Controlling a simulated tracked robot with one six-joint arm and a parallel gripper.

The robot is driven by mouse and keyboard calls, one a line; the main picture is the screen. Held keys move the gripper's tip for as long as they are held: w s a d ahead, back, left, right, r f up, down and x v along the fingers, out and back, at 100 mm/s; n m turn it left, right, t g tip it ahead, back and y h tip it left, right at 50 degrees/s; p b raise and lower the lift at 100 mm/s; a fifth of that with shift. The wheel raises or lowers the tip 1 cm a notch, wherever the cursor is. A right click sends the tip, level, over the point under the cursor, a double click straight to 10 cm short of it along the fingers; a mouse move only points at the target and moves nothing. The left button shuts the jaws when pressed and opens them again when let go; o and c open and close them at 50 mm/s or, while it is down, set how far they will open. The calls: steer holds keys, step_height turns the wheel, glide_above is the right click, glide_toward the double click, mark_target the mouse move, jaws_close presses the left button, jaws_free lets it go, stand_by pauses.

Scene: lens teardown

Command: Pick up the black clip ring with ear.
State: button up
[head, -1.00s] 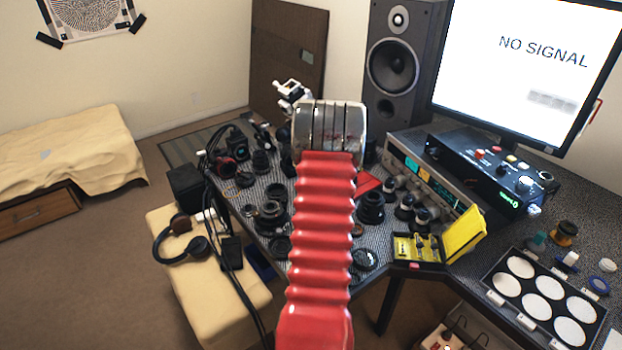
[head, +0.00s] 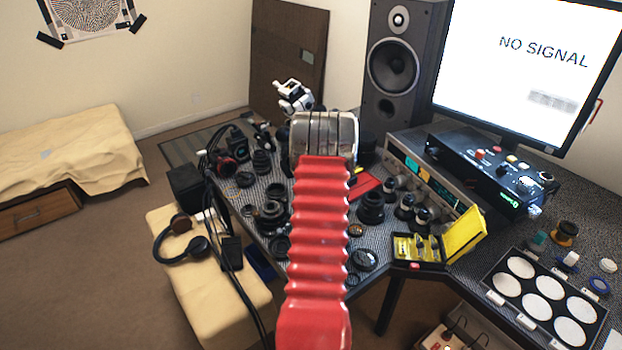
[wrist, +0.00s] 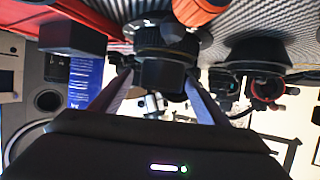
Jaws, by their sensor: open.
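I cannot pick out the black clip ring with ear for sure among the many dark round parts on the desk (head: 330,270). My gripper (wrist: 160,78) is open in the wrist view, its two fingers spread apart. A black stepped cylindrical part (wrist: 165,68) shows between and beyond the fingertips; I cannot tell whether they touch it. In the head view my red arm and its metal joint cover the middle of the desk and hide the gripper's fingers.
Several dark lens parts (head: 272,212) crowd the desk around my arm. A yellow open case (head: 418,247) lies at the front edge. A speaker (head: 391,65), a monitor (head: 525,60) and a control box (head: 490,168) stand behind and right. A blue box (wrist: 86,82) shows beside one finger.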

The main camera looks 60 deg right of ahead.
steer(key=shift+c, duration=0.3)
steer(key=c, duration=1)
steer(key=shift+c, duration=0.2)
step_height(320, 180, up, 10)
stand_by(0.6)
